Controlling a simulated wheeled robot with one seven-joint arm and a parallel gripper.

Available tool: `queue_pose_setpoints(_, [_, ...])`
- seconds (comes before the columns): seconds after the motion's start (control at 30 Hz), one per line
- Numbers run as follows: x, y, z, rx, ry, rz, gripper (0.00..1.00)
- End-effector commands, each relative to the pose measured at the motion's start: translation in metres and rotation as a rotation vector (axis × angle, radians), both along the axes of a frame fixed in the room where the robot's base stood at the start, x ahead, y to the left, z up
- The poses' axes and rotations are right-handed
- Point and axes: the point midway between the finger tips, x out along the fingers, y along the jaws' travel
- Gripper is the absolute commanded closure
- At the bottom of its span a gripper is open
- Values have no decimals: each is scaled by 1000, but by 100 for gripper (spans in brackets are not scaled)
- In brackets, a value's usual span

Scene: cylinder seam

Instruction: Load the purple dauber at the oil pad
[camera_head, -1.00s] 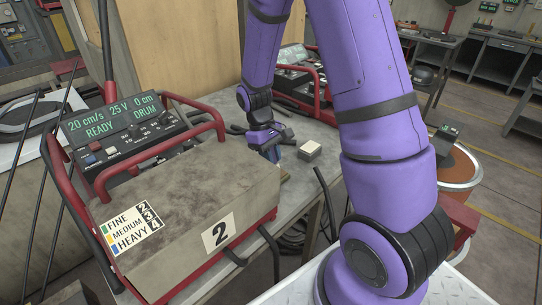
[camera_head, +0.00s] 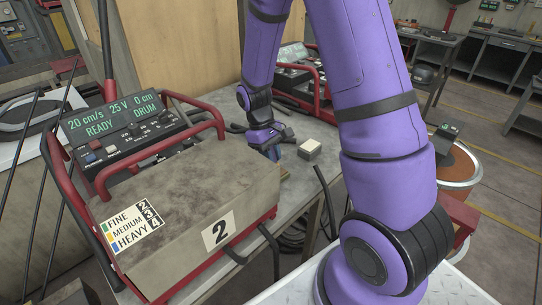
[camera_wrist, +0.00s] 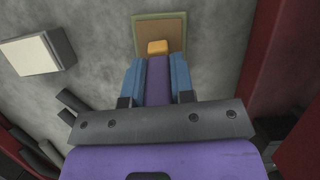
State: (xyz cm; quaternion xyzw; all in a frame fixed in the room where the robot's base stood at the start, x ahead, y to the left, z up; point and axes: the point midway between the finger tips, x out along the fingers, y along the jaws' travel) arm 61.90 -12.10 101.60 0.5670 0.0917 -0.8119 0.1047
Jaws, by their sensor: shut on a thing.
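My gripper (camera_wrist: 157,66) has blue fingers shut on the purple dauber (camera_wrist: 158,82). The dauber's yellow-orange tip (camera_wrist: 157,47) points away from my wrist. The oil pad (camera_wrist: 172,30) is a brown square with a greenish rim, lying on the grey bench top. In the wrist view the tip overlaps the near part of the pad. I cannot tell whether it touches. In the head view my gripper (camera_head: 274,153) is low over the bench behind the grey case, which hides part of this area.
A white-topped block (camera_wrist: 30,54) lies left of the pad in the wrist view; it also shows in the head view (camera_head: 309,148). The grey case (camera_head: 190,190) with red rails and a lit display stands in front. Another red-framed unit (camera_head: 300,85) stands behind.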

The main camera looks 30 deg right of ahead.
Motion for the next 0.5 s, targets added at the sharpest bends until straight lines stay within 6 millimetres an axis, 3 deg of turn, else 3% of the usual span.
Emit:
queue_pose_setpoints(0.3, [-1,0,0,0,2,0,100])
queue_pose_setpoints(0.5, [0,0,12,0,0,0,100])
